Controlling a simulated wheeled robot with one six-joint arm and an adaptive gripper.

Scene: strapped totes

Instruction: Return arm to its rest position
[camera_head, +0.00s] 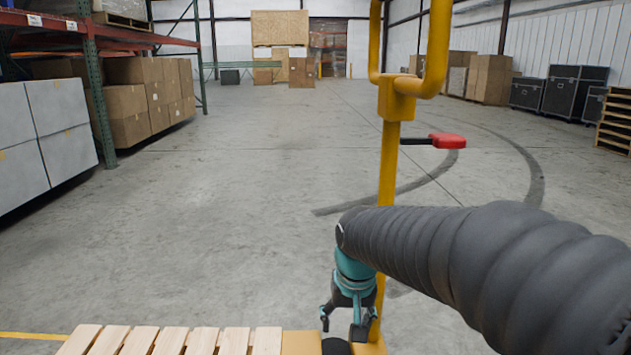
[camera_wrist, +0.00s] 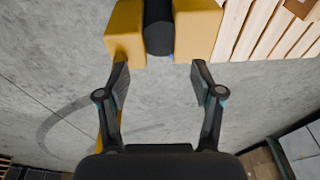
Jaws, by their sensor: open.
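My gripper (camera_head: 341,326) hangs at the end of my black-sleeved arm, low in the head view and right of centre. It points down, close to a yellow post. In the wrist view my gripper (camera_wrist: 158,70) has its two dark fingers spread wide apart, with bare concrete floor between them. Nothing is held. Beyond the fingertips, at the top of the wrist view, are yellow blocks (camera_wrist: 202,30) with a dark cylinder (camera_wrist: 158,25) between them. No strapped tote shows in either view.
The yellow post (camera_head: 388,165) with a red-ended lever (camera_head: 447,141) rises beside my arm. Wooden slats (camera_head: 180,341) lie at the bottom left. Racking with cardboard boxes (camera_head: 128,118) stands left, black cases (camera_head: 572,92) right. The concrete floor between is clear.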

